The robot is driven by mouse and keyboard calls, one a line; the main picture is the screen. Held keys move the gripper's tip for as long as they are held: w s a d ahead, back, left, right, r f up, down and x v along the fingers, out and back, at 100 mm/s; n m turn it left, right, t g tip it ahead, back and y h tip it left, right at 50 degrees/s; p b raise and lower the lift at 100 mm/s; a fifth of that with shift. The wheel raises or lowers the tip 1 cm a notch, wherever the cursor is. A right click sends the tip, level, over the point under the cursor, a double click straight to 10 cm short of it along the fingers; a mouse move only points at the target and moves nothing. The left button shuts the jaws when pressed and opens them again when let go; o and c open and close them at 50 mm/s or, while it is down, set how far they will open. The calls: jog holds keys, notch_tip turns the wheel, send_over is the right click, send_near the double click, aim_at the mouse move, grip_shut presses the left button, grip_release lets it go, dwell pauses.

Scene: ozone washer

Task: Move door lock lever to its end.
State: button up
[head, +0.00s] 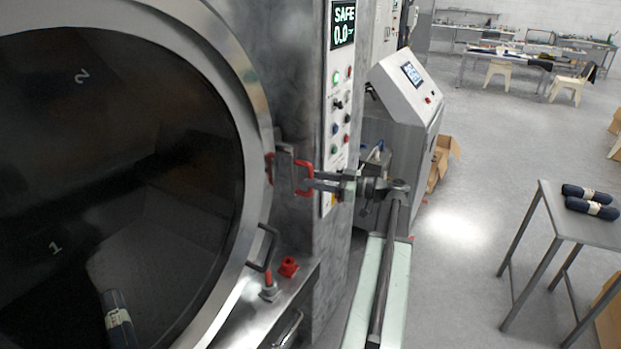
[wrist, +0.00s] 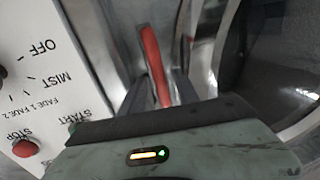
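The round door (head: 120,170) of the washer fills the left of the head view, with its steel rim beside the grey cabinet column. In the wrist view, the red lever (wrist: 154,62) runs upright just beyond the gripper body. My gripper (head: 311,180) reaches in from the right, its fingertips at the lever. The dark fingers (wrist: 165,88) lie around the lever's lower end. Whether they press on it is not clear.
The control panel (head: 341,115) with buttons and a SAFE display stands close above the gripper. A red knob (head: 288,266) and a grey handle (head: 265,247) sit below. A grey console (head: 405,95) stands behind. Open floor lies right, before a table (head: 590,228) with dark rolls.

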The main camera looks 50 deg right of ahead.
jog(key=shift+x, duration=1)
grip_shut()
jog(key=shift+d+r, duration=0.1)
dwell(0.6)
